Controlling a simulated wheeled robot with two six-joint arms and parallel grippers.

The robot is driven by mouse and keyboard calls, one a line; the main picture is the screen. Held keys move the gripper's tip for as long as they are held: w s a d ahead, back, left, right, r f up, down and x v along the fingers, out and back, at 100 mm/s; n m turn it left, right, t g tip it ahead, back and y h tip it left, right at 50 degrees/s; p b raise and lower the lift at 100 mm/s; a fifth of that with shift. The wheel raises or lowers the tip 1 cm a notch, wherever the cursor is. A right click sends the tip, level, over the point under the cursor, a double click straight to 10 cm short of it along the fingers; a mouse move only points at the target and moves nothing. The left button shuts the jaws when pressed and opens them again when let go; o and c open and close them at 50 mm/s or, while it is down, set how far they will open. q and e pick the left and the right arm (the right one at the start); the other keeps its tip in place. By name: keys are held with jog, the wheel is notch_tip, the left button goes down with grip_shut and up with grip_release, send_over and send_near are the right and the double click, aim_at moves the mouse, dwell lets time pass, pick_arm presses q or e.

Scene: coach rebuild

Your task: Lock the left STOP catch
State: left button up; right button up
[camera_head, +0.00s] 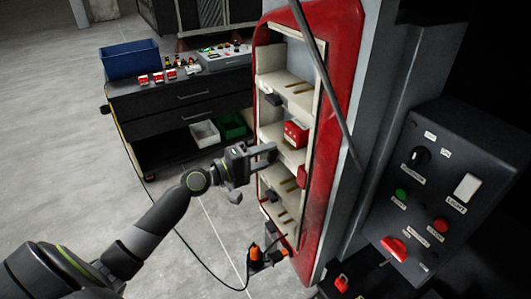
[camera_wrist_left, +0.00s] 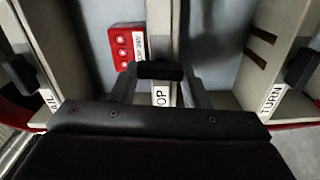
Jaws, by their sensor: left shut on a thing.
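The STOP catch is a black bar-like handle (camera_wrist_left: 160,70) in the middle of the left wrist view. It sits on a pale upright strip above a white label (camera_wrist_left: 160,96), of which only "OP" shows. My left gripper (camera_wrist_left: 160,88) is shut on the catch, with a grey finger on either side of it. In the head view my left gripper (camera_head: 264,156) reaches the front edge of the red-framed cabinet (camera_head: 343,90) at mid height and hides the catch there. My right gripper is in neither view.
A red box (camera_head: 296,134) stands on a cabinet shelf beside the gripper. Other black catches (camera_head: 272,99) line the edge; one near a TURN label (camera_wrist_left: 271,100) is at right. A grey control panel (camera_head: 440,190) is at right. A workbench (camera_head: 185,100) stands behind; floor at left is clear.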

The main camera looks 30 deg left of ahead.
pick_arm(q)
jog(key=shift+n, duration=0.6)
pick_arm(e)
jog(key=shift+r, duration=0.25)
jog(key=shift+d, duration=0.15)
pick_arm(q)
jog(key=o, duration=1)
jog(key=shift+w, duration=0.1)
